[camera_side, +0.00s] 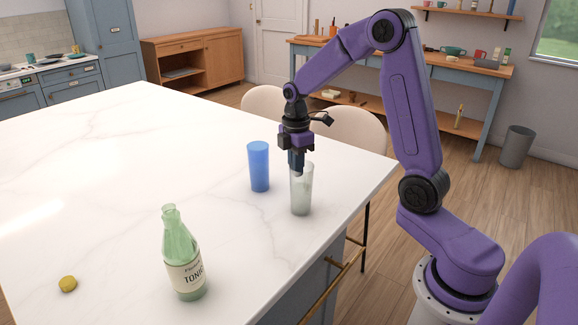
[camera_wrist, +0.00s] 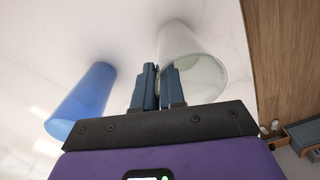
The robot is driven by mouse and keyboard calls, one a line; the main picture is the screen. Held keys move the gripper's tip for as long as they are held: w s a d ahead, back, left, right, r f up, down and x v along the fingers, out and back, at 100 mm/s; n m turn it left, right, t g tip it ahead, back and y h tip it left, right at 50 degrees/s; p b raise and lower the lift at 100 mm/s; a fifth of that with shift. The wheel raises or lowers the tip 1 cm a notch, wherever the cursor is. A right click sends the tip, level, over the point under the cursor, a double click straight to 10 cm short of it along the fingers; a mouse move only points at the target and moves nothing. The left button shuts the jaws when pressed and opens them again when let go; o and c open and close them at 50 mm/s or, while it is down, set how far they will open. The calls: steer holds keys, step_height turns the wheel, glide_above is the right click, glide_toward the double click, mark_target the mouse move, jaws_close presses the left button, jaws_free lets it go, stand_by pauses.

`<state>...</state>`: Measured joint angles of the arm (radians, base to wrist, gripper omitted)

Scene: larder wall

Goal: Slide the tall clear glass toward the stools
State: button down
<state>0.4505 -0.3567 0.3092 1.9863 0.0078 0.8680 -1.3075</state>
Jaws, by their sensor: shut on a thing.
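The tall clear glass (camera_side: 302,197) stands upright on the white marble counter (camera_side: 120,160), near its right edge. My gripper (camera_side: 296,170) points down at the glass's top. In the wrist view my gripper (camera_wrist: 158,85) has its two fingers close together, one on each side of the near wall of the clear glass (camera_wrist: 205,70), pinching it. Two cream stools (camera_side: 262,101) (camera_side: 356,126) stand beyond the counter's far edge, behind the glass; my arm partly covers the view of them.
A blue glass (camera_side: 259,168) stands close to the left of the clear glass; it also shows in the wrist view (camera_wrist: 85,100). A green tonic bottle (camera_side: 182,258) and a yellow cap (camera_side: 68,284) are nearer the camera. The counter's left part is clear.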

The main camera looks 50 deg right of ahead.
steer(key=shift+s+d, duration=0.1)
steer(key=shift+s, duration=0.05)
steer(key=c, duration=1.1)
jaws_free()
steer(key=shift+c, duration=0.2)
step_height(320, 180, up, 18)
steer(key=shift+w+f, duration=0.2)
steer(key=shift+f, duration=0.05)
